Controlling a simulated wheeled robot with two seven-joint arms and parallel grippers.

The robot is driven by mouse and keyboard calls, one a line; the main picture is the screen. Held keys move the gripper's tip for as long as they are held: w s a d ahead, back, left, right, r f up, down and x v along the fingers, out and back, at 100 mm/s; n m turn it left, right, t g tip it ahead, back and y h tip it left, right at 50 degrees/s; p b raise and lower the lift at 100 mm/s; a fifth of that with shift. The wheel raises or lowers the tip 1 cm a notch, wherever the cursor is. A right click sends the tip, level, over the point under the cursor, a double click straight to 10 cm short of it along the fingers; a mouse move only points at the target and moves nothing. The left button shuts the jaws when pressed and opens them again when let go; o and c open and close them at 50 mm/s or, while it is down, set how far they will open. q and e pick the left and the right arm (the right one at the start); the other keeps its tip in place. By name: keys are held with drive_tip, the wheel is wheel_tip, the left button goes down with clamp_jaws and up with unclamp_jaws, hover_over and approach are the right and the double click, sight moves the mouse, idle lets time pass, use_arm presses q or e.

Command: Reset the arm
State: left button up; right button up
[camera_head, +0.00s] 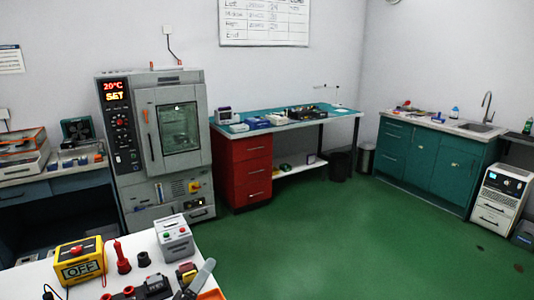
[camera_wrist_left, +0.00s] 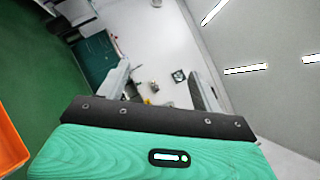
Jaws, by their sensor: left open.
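My left gripper (camera_wrist_left: 158,72) shows in the left wrist view, with its two grey fingers spread apart and nothing between them. Its green-and-black body fills the lower part of that view. The wrist camera looks across the tilted room, with the wall and several small objects far beyond the fingers. In the head view I cannot clearly pick out either arm. My right gripper is not in view.
A white table (camera_head: 205,251) at the lower left holds a yellow OFF box (camera_head: 80,262), a grey button box (camera_head: 174,240) and tools. Behind stand a test oven (camera_head: 158,150), a red-drawer bench (camera_head: 246,172) and a teal sink cabinet (camera_head: 430,160). Green floor (camera_head: 330,235) is clear.

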use_arm(q)
drive_tip(key=s+a+f+n+g+y, duration=0.35)
drive_tip(key=a+f+n+y, duration=0.2)
drive_tip(key=f+n, duration=0.35)
drive_tip(key=s+a+f+n+g+y, duration=0.3)
drive_tip(key=s+a+f+n+y, duration=0.25)
drive_tip(key=n, duration=0.55)
drive_tip(key=s+d+f+n+g+h, duration=0.1)
drive_tip(key=s+f+n+g, duration=0.4)
drive_tip(key=s, duration=0.4)
drive_tip(key=s+d+f+n+g, duration=0.1)
drive_tip(key=s+f+n+g, duration=0.2)
drive_tip(key=s+f+g, duration=0.35)
wheel_tip(320, 180, down, 28)
drive_tip(key=s+f, duration=0.1)
drive_tip(key=s, duration=0.2)
drive_tip(key=s+a+f, duration=0.2)
drive_tip(key=s+f, duration=0.7)
drive_tip(key=f, duration=0.1)
drive_tip(key=s+a+f+m, duration=0.1)
drive_tip(key=s+f, duration=0.9)
drive_tip(key=f, duration=0.1)
drive_tip(key=shift+s+a+g, duration=0.25)
drive_tip(key=shift+a+g, duration=0.05)
drive_tip(key=shift+a, duration=0.05)
